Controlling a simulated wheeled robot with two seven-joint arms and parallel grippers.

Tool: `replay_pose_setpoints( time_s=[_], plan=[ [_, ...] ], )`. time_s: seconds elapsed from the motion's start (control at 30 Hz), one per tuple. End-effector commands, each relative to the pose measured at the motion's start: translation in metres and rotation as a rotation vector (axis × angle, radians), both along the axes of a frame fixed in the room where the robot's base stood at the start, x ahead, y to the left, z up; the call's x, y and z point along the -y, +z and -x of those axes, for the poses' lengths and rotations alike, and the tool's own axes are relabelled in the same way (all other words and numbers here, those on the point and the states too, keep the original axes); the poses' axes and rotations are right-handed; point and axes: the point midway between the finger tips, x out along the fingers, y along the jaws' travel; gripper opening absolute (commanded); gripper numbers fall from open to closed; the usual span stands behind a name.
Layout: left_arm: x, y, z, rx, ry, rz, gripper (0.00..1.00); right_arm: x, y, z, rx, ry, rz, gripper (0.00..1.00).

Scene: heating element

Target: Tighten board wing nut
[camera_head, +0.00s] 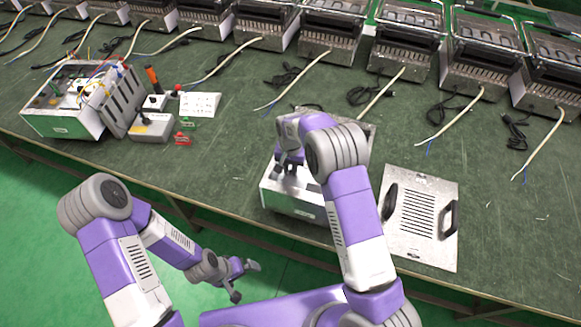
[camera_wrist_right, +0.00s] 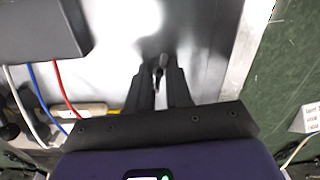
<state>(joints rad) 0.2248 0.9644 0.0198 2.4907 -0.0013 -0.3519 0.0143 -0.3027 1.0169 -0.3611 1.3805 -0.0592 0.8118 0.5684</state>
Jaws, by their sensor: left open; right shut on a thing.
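The wing nut (camera_wrist_right: 161,64) is a small dark piece between my right fingertips in the right wrist view. My right gripper (camera_wrist_right: 158,84) is shut on it, inside an open metal housing (camera_wrist_right: 239,60) with a pale, shiny inner surface. In the head view my right gripper (camera_head: 289,164) reaches down into the housing (camera_head: 292,203) at the middle of the table, and the nut is hidden there. My left gripper (camera_head: 244,280) is open and empty, low in front of the table edge, away from the housing.
A metal panel with two black handles (camera_head: 420,215) lies right of the housing. Red, blue and white wires (camera_wrist_right: 66,88) and a dark grey block (camera_wrist_right: 45,30) are left of my right fingers. Another opened unit (camera_head: 66,115) stands at left; finished-looking units (camera_head: 470,55) line the back.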

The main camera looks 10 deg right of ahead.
Motion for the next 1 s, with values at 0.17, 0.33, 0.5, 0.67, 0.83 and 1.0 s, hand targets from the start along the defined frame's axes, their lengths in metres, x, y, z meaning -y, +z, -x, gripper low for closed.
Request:
replay_pose_setpoints(
  time_s=[0.17,0.33,0.5,0.67,0.83,1.0],
  plan=[
    [0.000,0.000,0.000,0.000,0.000,0.000,1.00,0.000,0.000,0.000,0.001,0.001,0.000,0.41],
    [0.000,0.000,0.000,0.000,0.000,0.000,1.00,0.000,0.000,0.000,0.001,0.001,0.000,0.45],
    [0.000,0.001,0.000,0.000,0.000,0.000,1.00,0.000,0.003,0.000,0.001,0.001,0.000,0.45],
    [0.000,0.005,0.000,0.000,0.000,0.000,1.00,0.000,0.024,-0.001,0.004,0.001,-0.001,0.45],
    [0.000,0.011,0.000,0.000,0.000,0.000,1.00,0.000,0.053,-0.001,0.004,0.001,-0.001,0.45],
    [0.000,0.014,0.000,0.000,0.000,0.000,1.00,0.000,0.072,0.000,0.001,0.001,0.000,0.45]
  ],
)
